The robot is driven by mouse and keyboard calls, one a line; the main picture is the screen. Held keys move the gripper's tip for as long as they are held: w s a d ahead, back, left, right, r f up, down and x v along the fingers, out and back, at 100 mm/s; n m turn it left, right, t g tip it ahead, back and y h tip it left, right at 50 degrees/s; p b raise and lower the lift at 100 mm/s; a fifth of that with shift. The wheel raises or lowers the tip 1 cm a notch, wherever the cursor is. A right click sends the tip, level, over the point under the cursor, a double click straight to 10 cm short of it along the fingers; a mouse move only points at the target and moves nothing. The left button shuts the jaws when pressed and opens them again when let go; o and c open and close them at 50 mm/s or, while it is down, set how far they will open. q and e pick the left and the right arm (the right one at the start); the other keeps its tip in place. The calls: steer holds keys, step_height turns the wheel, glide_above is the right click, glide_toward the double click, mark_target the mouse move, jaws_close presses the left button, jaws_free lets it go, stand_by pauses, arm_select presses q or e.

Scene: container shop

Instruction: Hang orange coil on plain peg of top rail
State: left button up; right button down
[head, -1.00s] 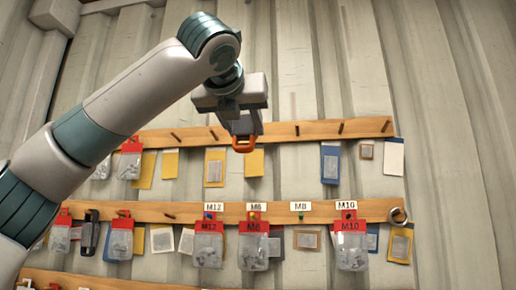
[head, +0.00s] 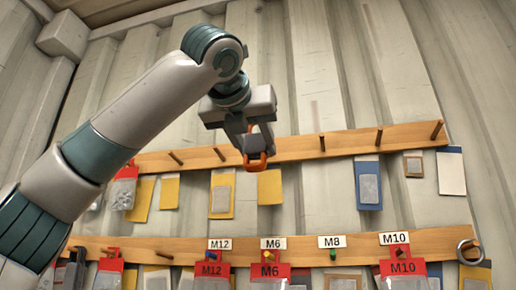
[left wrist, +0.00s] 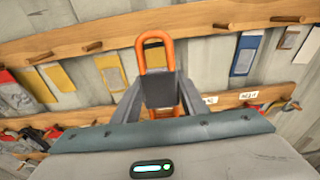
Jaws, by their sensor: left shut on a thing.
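My left gripper (head: 252,140) is shut on the orange coil (head: 258,160), a small loop with a dark part between the fingers. The coil hangs in front of the top rail (head: 300,147), overlapping its lower edge; I cannot tell how far off it is. In the left wrist view the orange loop (left wrist: 142,57) sticks out beyond the fingers (left wrist: 162,90), across the top rail (left wrist: 195,25). Bare wooden pegs show on the top rail left (head: 219,153) and right (head: 322,142) of the coil. The rail behind the coil is partly hidden. My right gripper is not in view.
A lower rail (head: 360,246) carries labelled pegs with red-topped bags (head: 403,270) and a metal ring (head: 469,252) at its right end. A blue card (head: 368,200) and yellow cards (head: 270,187) sit below the top rail. The wall above is clear.

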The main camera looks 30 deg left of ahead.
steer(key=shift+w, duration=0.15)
arm_select(q)
steer(key=shift+s+r, duration=0.1)
steer(key=shift+s, duration=0.1)
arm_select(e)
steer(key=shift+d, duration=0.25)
arm_select(q)
steer(key=shift+w, duration=0.45)
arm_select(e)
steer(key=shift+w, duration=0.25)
arm_select(q)
steer(key=shift+w+a, duration=0.1)
steer(key=shift+x, duration=1.25)
steer(key=r+p+x, duration=0.1)
steer(key=p+x, duration=0.1)
steer(key=x, duration=0.5)
steer(key=shift+f, duration=0.35)
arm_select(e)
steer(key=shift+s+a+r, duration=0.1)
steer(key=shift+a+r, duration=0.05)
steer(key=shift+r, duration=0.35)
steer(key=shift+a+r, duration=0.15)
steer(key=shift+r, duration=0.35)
arm_select(q)
steer(key=shift+w, duration=0.1)
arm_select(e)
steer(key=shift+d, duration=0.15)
